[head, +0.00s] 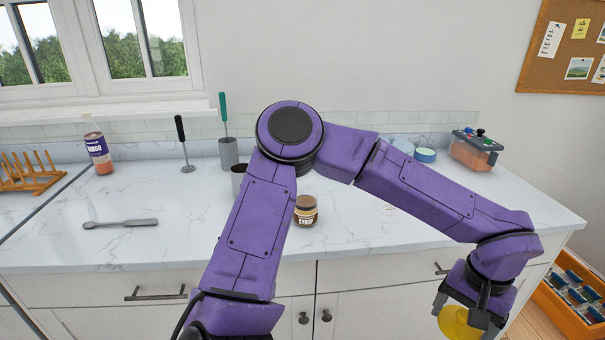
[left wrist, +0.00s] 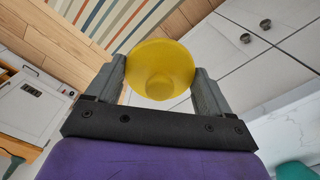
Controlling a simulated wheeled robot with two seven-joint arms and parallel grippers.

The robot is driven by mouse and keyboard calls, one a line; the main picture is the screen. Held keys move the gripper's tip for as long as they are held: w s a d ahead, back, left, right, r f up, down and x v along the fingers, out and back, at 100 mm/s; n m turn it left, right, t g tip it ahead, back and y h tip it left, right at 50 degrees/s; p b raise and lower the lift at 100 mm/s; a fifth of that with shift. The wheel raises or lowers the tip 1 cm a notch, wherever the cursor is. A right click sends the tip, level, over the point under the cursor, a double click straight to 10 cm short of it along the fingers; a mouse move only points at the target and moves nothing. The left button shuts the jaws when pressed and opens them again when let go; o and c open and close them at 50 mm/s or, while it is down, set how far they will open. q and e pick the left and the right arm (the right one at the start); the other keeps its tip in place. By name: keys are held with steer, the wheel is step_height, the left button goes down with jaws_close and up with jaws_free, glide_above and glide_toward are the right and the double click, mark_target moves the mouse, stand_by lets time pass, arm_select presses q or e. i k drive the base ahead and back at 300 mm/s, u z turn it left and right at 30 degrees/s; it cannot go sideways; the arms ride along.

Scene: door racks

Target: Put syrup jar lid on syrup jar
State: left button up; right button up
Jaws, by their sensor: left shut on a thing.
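The syrup jar (head: 306,211) is a small brown jar with a dark label reading SYRUP. It stands upright on the counter near the front edge, right beside my left arm's upper link in the head view. My left gripper (head: 462,306) is at the lower right, out in front of the counter and well to the right of the jar. It is shut on a round yellow lid (head: 455,324). In the left wrist view the lid (left wrist: 160,72), with a central knob, sits between the two fingers (left wrist: 162,75). My right gripper is not in view.
A marble counter (head: 130,255) has cabinets below. On it are a purple-labelled bottle (head: 98,150), a wooden rack (head: 30,172), a grey utensil (head: 120,223), a grey holder (head: 228,153) and a clear container (head: 475,150). An orange crate (head: 575,305) stands at the lower right.

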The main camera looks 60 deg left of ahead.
mark_target(306, 207)
steer(key=k, duration=0.1)
steer(key=u, duration=1.2)
